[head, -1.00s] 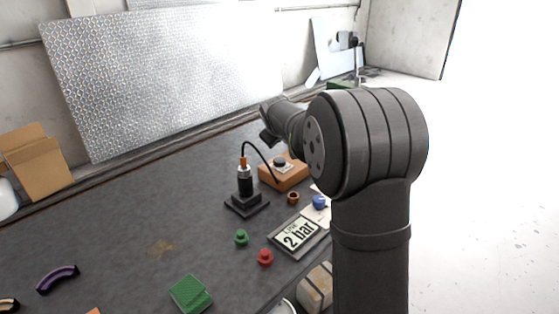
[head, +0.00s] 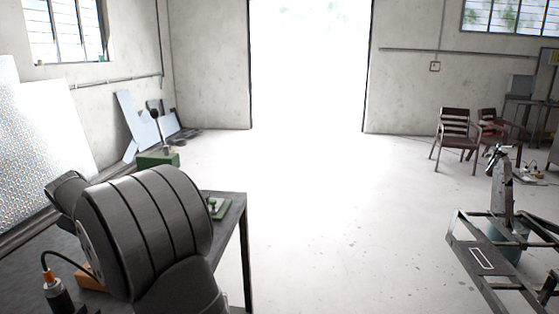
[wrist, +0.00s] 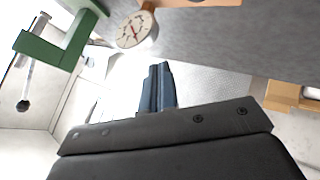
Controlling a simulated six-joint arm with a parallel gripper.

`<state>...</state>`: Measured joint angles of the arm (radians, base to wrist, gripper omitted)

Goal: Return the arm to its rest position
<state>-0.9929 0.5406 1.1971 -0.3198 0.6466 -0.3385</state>
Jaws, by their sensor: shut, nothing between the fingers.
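My gripper (wrist: 158,90) shows in the wrist view with its dark fingers together and nothing between them. It is clear of the bench top. In the head view my dark arm fills the lower left over the bench (head: 232,232) and hides most of it; the fingers are not seen there. A black fitting (head: 58,296) with a curved cable stands on the bench at the lower left edge, beside a partly hidden orange block (head: 92,279).
A small green piece (head: 217,208) sits at the bench corner. Open floor (head: 340,230) lies right of the bench.

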